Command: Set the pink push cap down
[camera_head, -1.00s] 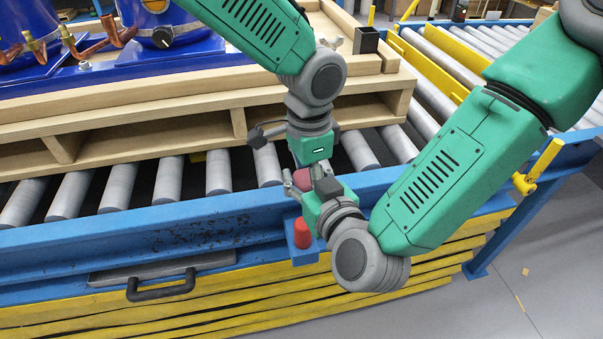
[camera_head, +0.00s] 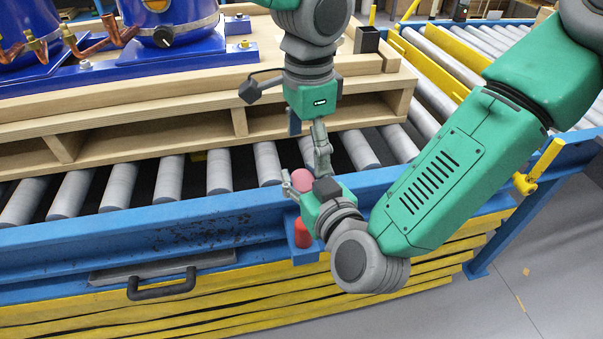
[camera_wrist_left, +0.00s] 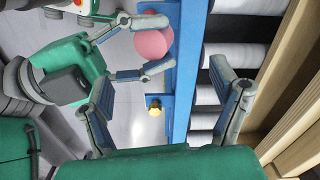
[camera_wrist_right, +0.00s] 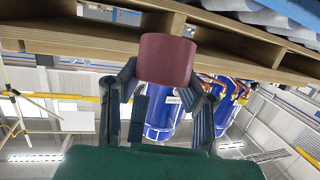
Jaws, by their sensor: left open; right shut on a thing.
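The pink push cap (camera_head: 302,180) is held at the blue front rail of the conveyor, in my right gripper (camera_head: 296,190), which is shut on it. In the right wrist view the cap (camera_wrist_right: 167,59) sits between the fingertips (camera_wrist_right: 165,85). The left wrist view shows the cap (camera_wrist_left: 153,38) with the right gripper's fingers beside it. My left gripper (camera_head: 308,150) is above and behind the cap, open and empty, apart from it. Its spread fingers show in the left wrist view (camera_wrist_left: 170,95).
A red cylinder (camera_head: 302,233) stands on a small blue bracket (camera_head: 303,252) at the rail's front, below the right gripper. A wooden pallet (camera_head: 180,130) with blue compressors lies on the rollers behind. A black handle (camera_head: 161,290) projects at the front left.

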